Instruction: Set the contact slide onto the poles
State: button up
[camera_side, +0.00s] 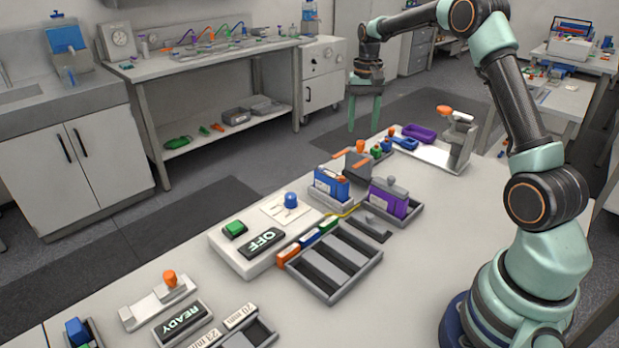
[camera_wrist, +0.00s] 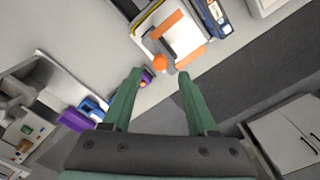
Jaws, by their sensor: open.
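A grey block with orange bars and an orange knob, which looks like the contact slide (camera_side: 357,165), stands just behind a blue battery (camera_side: 331,186). It also shows at the top of the wrist view (camera_wrist: 183,38), with its orange knob (camera_wrist: 160,62) nearest my fingers. The blue battery sits upright in a grey holder, and its poles are too small to make out. A purple battery (camera_side: 388,202) stands in a grey tray to its right. My gripper (camera_side: 364,128) is open and empty, pointing down above the far side of the table. Its green fingers (camera_wrist: 160,74) are apart.
A grey slotted tray (camera_side: 340,282) and an OFF display (camera_side: 262,243) stand in front of the batteries. Right of the slotted tray, the white table is clear.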

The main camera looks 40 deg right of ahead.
aim_at(361, 142)
jog(key=shift+f, duration=2.6)
grip_shut()
jog(key=shift+r, duration=0.1)
